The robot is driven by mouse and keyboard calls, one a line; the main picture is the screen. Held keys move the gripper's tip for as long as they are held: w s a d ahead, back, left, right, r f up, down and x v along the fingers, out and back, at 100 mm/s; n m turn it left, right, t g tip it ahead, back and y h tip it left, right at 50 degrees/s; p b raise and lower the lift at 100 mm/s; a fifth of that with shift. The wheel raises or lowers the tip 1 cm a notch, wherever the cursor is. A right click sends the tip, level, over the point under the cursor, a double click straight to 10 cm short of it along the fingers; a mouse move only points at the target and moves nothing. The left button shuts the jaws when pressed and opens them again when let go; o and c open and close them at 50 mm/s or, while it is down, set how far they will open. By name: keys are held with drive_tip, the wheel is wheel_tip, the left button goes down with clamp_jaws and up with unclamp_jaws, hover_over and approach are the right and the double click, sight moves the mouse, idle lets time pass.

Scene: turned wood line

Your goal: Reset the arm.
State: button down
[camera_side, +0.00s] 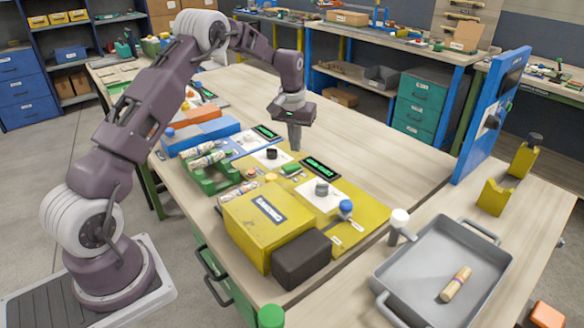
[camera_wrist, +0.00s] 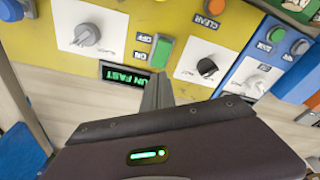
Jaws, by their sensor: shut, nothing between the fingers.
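My gripper (camera_side: 294,148) points down above the control panels on the bench, shut and empty. Its closed fingers (camera_wrist: 158,90) show in the wrist view beside the yellow panel (camera_wrist: 125,42). That panel has a grey knob (camera_wrist: 87,35) on a white plate, a green switch (camera_wrist: 161,50) marked ON and OFF, and a lit green display (camera_wrist: 125,75), partly hidden, reading "UN FAST". In the side view, the fingertips are near the dark knob (camera_side: 271,153) and the display (camera_side: 316,167); contact cannot be told.
A yellow box (camera_side: 262,225) and a dark block (camera_side: 301,258) stand in front of the panels. A green rack (camera_side: 212,178) holds turned wood pieces. A grey tray (camera_side: 415,290) holds one wood piece (camera_side: 456,283). A blue upright board (camera_side: 490,115) stands right.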

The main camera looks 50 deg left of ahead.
wheel_tip(320, 180, up, 2)
drive_tip(key=shift+r, duration=0.1)
drive_tip(key=s+d+r+m+t, duration=0.1)
drive_tip(key=s+d+r+m, duration=0.1)
drive_tip(key=s+d+r, duration=0.7)
drive_tip(key=s+d+r+m+t, duration=0.1)
drive_tip(key=s+d+r, duration=0.5)
drive_tip(key=r, duration=0.4)
drive_tip(key=s+d+f+m+t, duration=0.1)
drive_tip(key=s+d, duration=0.2)
drive_tip(key=s, duration=0.8)
drive_tip(key=s+d+f+m+t, duration=0.1)
drive_tip(key=s+d+m, duration=0.1)
drive_tip(key=s, duration=0.9)
drive_tip(key=shift+d+h, duration=0.4)
drive_tip(key=shift+d, duration=0.15)
